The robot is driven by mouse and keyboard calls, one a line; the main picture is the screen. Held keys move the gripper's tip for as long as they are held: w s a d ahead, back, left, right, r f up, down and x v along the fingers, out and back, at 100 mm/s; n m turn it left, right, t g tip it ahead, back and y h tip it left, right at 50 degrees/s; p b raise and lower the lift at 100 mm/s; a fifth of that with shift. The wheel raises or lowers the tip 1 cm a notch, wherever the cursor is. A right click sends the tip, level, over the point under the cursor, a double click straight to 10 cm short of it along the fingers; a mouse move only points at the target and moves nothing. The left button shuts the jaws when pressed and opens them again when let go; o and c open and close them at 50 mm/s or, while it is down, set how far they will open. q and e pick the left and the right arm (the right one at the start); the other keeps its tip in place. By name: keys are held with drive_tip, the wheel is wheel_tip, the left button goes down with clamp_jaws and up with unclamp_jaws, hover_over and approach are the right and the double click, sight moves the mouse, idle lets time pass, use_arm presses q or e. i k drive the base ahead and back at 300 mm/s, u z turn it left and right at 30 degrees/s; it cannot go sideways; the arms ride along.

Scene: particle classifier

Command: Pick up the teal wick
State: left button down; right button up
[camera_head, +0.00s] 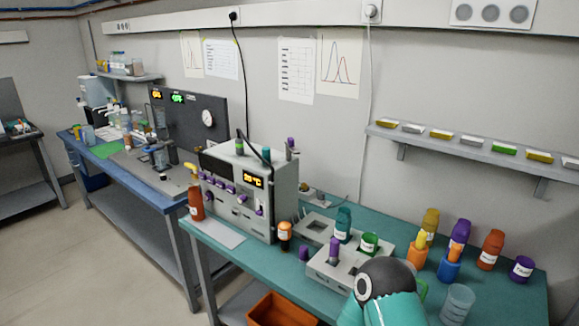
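A teal bottle-shaped piece with a pale label (343,222) stands upright at the back of a light-grey block with sockets (320,262) on the teal-topped bench. It is the clearest teal object; I cannot tell whether it is the wick. Right of it is a green ring-like cup (370,243), and in front a purple vial (334,250). A teal-and-grey arm link of mine fills the bottom, right of centre, and hides part of the bench. Neither gripper shows.
A grey instrument box (240,195) stands left of the block. Orange, yellow and purple bottles, including an orange one (491,250), and a clear beaker (457,303) stand on the right. A wall shelf (470,150) runs above. An orange bin (282,309) is below the front edge.

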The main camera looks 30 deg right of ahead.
sight(266, 151)
drive_tip(key=z, duration=0.1)
drive_tip(key=i, duration=1)
drive_tip(key=u, duration=0.05)
